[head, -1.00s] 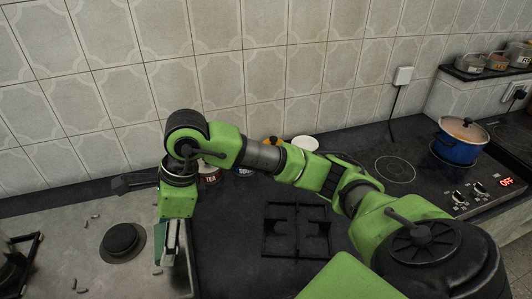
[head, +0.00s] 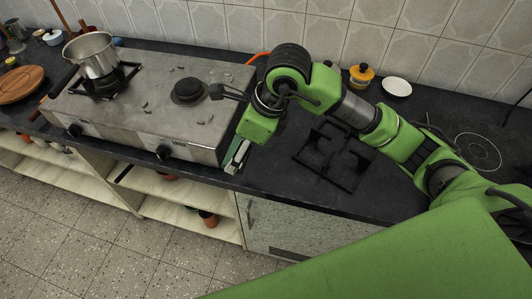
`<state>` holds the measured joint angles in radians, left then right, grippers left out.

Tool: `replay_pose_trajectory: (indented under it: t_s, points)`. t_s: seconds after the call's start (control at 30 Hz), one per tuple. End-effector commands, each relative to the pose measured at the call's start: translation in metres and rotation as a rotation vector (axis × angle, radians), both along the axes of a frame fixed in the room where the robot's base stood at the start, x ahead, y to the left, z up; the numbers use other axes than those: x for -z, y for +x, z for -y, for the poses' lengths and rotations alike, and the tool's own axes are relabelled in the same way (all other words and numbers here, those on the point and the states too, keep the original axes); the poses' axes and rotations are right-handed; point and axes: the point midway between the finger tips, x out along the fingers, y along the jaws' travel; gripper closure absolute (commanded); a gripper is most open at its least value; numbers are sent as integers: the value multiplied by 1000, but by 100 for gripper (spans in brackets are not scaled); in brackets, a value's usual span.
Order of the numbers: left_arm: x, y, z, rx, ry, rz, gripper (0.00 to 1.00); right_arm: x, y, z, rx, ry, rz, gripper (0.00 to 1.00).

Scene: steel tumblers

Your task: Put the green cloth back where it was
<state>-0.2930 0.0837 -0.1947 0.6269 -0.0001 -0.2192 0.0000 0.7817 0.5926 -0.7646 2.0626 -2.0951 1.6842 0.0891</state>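My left gripper is out of view.
The steel stove (head: 140,125) carries a pot (head: 91,54) on its left burner and small loose bits around its right burner (head: 188,91). A yellow-lidded jar (head: 361,75) and white dish (head: 397,87) stand behind my arm.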

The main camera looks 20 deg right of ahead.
Motion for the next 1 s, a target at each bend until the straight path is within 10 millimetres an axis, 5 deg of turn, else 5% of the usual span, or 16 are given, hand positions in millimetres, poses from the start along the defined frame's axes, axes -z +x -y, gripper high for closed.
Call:
replay_pose_trajectory:
  t_s: [0.1,0.33,0.63,1.0]
  points:
    - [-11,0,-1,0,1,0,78,11,13,29,7,-3,-6,55]
    - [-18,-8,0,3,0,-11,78,52,28,57,2,-1,-3,55]
    - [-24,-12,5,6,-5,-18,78,76,36,73,1,-1,-4,55]
    - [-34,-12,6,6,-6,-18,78,103,36,71,-3,1,2,55]
